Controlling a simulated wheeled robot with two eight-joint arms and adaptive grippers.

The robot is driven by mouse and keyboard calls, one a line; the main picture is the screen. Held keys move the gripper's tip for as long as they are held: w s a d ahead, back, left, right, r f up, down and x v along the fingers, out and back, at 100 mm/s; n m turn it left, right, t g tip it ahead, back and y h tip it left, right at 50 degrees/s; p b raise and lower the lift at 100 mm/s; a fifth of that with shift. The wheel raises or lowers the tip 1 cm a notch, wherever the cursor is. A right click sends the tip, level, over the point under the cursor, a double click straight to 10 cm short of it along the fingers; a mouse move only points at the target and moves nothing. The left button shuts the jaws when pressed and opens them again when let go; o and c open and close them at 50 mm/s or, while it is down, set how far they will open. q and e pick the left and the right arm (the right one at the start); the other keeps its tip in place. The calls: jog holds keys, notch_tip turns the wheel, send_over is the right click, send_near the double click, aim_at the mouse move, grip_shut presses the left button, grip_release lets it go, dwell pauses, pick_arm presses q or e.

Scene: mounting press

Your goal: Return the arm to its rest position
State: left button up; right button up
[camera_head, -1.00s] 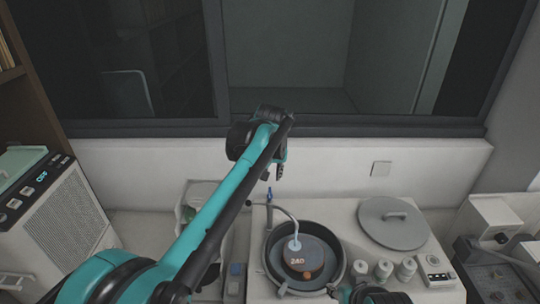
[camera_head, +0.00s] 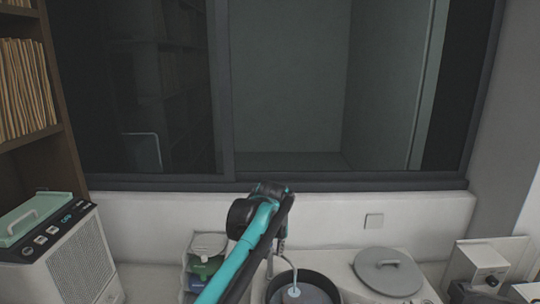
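My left arm, teal and black, rises from the bottom edge to a bent wrist in the middle of the head view. My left gripper (camera_head: 275,258) hangs below that wrist, small and partly hidden behind the arm. It is above and behind the dark round basin of the press (camera_head: 322,277), apart from it as far as I can see. I cannot tell whether its fingers are open or shut. My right gripper is not in view.
A stacked tray unit (camera_head: 204,262) stands left of my arm. A white machine with a teal lid (camera_head: 41,217) is at far left. A window (camera_head: 290,90) and wall are behind.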

pick_arm(q)
jog(key=s+a+f+b, duration=1)
jog(key=s+f+b, duration=0.1)
jog(key=s, duration=0.2)
jog(key=s+a+f+t+b, duration=0.1)
jog(key=s+a+f+b, duration=0.3)
jog(key=s+f, duration=0.5)
jog(key=s+a+f+t+b, duration=0.1)
jog(key=s+a+f+b, duration=0.3)
jog(key=s+f+b, duration=0.4)
notch_tip(320, 180, down, 7)
jog(key=shift+s+r+t+b, duration=0.15)
jog(key=shift+s+t+b, duration=0.2)
jog(key=shift+s, duration=0.1)
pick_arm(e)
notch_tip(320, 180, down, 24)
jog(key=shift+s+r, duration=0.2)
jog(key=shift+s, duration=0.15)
